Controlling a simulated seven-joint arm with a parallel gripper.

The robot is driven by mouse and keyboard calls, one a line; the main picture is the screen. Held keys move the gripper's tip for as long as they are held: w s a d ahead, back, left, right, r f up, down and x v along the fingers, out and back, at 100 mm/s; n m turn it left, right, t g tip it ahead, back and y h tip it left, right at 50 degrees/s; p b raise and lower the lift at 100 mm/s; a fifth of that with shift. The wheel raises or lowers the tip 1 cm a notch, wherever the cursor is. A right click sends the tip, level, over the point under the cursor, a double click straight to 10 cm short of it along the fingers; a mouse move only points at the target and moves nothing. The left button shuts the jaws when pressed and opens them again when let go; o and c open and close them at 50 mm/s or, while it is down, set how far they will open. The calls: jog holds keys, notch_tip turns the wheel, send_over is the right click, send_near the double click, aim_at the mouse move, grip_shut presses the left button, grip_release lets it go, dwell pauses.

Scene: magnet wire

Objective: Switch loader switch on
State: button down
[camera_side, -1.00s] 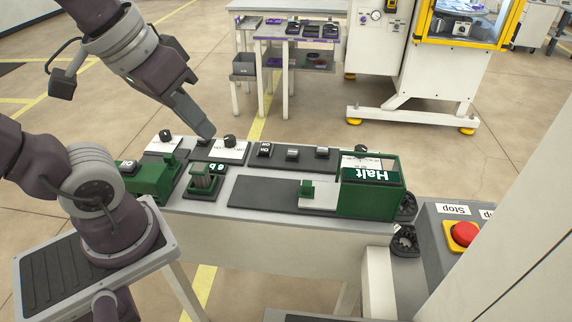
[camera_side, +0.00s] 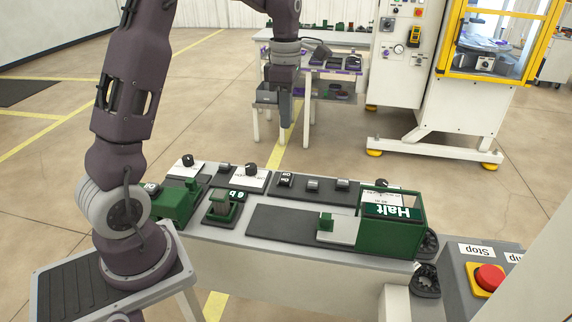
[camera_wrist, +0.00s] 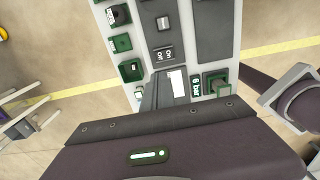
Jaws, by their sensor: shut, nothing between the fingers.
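Several switches sit on the grey bench panel; no readable label tells me which one is the loader switch. In the side view a rocker with ON/OFF marks (camera_side: 285,180) is beside two plain grey rockers (camera_side: 312,184) (camera_side: 343,184). A small dark switch (camera_side: 223,168) sits between two black knobs (camera_side: 187,160) (camera_side: 252,168) on white plates. My gripper (camera_side: 285,118) is shut and empty, pointing down, apart from the panel and above it. The wrist view shows my fingers (camera_wrist: 165,90) over the panel, near a rocker with ON/OFF marks (camera_wrist: 165,53).
A green box labelled Halt (camera_side: 392,222) stands at the panel's right. A green button block (camera_side: 222,208) and another green box (camera_side: 178,203) are at its left. A red stop button (camera_side: 489,277) is at the lower right. A white machine (camera_side: 450,120) stands behind.

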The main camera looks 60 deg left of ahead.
aim_at(285, 174)
notch_tip(285, 174, down, 14)
dwell(0.5)
jog(key=shift+f, duration=0.2)
